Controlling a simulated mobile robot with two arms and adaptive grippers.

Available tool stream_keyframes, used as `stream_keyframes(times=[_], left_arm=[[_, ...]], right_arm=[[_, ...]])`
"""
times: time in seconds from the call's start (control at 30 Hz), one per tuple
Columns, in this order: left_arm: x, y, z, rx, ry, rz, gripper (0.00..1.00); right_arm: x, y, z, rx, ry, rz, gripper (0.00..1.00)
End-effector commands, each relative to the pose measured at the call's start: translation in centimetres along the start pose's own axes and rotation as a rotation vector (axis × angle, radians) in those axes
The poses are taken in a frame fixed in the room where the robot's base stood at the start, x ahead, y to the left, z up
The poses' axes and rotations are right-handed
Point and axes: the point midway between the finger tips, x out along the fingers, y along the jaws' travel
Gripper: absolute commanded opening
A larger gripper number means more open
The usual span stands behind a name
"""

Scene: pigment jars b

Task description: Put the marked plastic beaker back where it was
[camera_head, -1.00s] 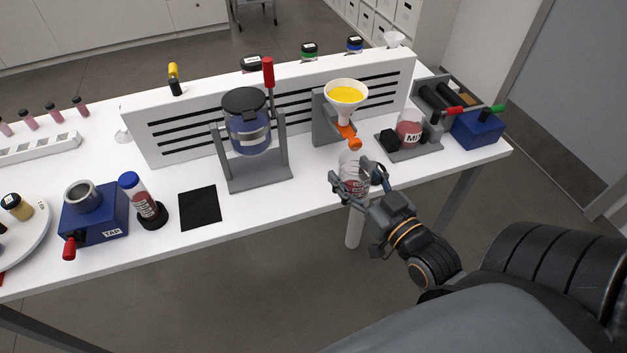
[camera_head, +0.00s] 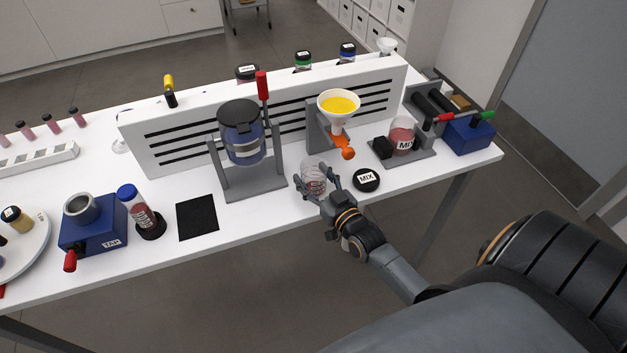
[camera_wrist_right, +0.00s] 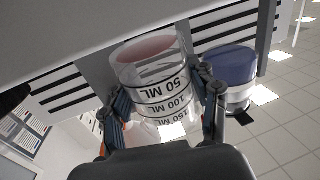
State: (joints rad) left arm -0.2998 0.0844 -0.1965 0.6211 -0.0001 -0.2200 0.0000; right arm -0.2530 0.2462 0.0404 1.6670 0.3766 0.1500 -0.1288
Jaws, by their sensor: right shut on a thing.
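The marked plastic beaker (camera_head: 313,176) is clear, with black volume lines and something reddish in its bottom. My right gripper (camera_head: 316,190) is shut around its side, at the table's front edge, between the grey stand and the round black MIX spot (camera_head: 367,180). In the wrist view the beaker (camera_wrist_right: 152,75) sits between the two fingers (camera_wrist_right: 163,108), its 50, 100 and 150 ML marks upside down. Whether its base touches the table is hard to tell. My left gripper is out of view.
A funnel (camera_head: 339,104) with yellow powder and an orange valve stands behind the MIX spot. The grey stand (camera_head: 254,186) holds a blue-filled vessel (camera_head: 242,142) to the left. A black mat (camera_head: 197,216) lies further left. A jar of red liquid (camera_head: 401,134) is at right.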

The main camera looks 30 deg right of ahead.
Motion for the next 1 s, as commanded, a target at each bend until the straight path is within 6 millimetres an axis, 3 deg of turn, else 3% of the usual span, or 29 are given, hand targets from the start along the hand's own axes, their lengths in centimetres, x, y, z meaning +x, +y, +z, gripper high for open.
stream_keyframes(times=[0.1, 0.5, 0.53, 0.6, 1.0], left_arm=[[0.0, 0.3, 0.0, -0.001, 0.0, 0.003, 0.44], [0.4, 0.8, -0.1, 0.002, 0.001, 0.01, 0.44], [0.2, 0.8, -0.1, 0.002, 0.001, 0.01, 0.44], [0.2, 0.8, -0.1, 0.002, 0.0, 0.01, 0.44], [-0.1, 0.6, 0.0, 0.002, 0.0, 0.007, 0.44]], right_arm=[[0.0, 0.0, 1.4, -0.001, 0.0, 0.0, 0.29], [-0.1, 0.0, 2.0, 0.001, 0.0, 0.0, 0.29], [-0.1, 0.0, 1.9, 0.001, 0.0, 0.0, 0.66], [-0.1, 0.0, 1.9, 0.001, 0.0, 0.0, 0.8], [-0.1, 0.0, 1.4, 0.001, 0.001, 0.0, 0.83]])
